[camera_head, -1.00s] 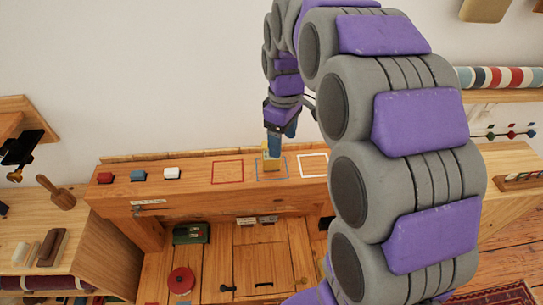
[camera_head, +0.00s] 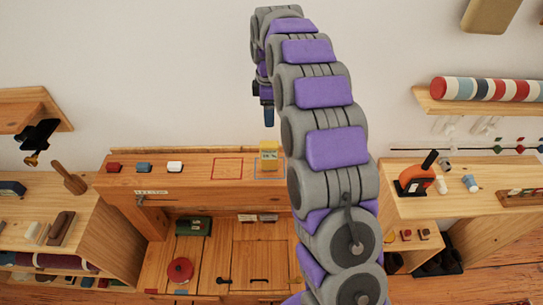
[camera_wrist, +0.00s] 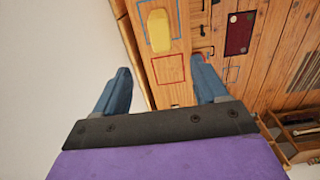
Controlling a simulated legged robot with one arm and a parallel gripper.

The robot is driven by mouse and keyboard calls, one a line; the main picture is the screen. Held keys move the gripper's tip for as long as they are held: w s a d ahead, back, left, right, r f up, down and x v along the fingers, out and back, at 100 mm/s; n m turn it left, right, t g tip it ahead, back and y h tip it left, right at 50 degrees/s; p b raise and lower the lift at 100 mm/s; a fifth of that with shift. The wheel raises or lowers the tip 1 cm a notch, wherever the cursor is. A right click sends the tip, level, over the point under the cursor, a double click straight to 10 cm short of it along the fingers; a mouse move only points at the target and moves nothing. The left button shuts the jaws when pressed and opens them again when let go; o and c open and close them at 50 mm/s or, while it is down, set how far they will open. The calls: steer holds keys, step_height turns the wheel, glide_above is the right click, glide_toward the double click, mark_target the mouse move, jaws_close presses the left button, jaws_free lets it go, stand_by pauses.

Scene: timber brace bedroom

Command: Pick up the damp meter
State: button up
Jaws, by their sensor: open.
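A yellow upright block (camera_head: 269,155), likely the damp meter, stands on the wooden ledge (camera_head: 200,184) at the blue square outline. In the wrist view the same yellow thing (camera_wrist: 159,30) is seen from above, ahead of the fingertips. My gripper (camera_head: 268,117) is above the yellow block in the head view, with clear space between them. In the wrist view my gripper (camera_wrist: 160,70) has its two blue fingers spread wide with nothing between them. The far finger is mostly hidden in the head view.
A green box (camera_head: 193,226) and red disc (camera_head: 180,270) lie below. Side shelves hold tools. The wall is close behind.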

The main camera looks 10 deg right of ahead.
glide_above(270, 144)
steer(key=a, duration=0.2)
step_height(270, 144, down, 7)
steer(key=shift+d+f+b, duration=0.1)
steer(key=shift+d+b, duration=0.05)
steer(key=shift+b, duration=0.15)
steer(key=f, duration=0.2)
steer(key=d+f, duration=0.1)
steer(key=f, duration=0.1)
steer(key=shift+d+f, duration=0.2)
steer(key=shift+f, duration=0.35)
steer(key=f, duration=0.2)
steer(key=f+b, duration=0.1)
steer(key=f, duration=0.1)
steer(key=shift+w+a+f, duration=0.1)
steer(key=shift+a+f, duration=0.1)
steer(key=shift+d+f, duration=0.2)
steer(key=shift+f, duration=0.15)
steer(key=shift+d, duration=0.1)
steer(key=shift+c, duration=0.3)
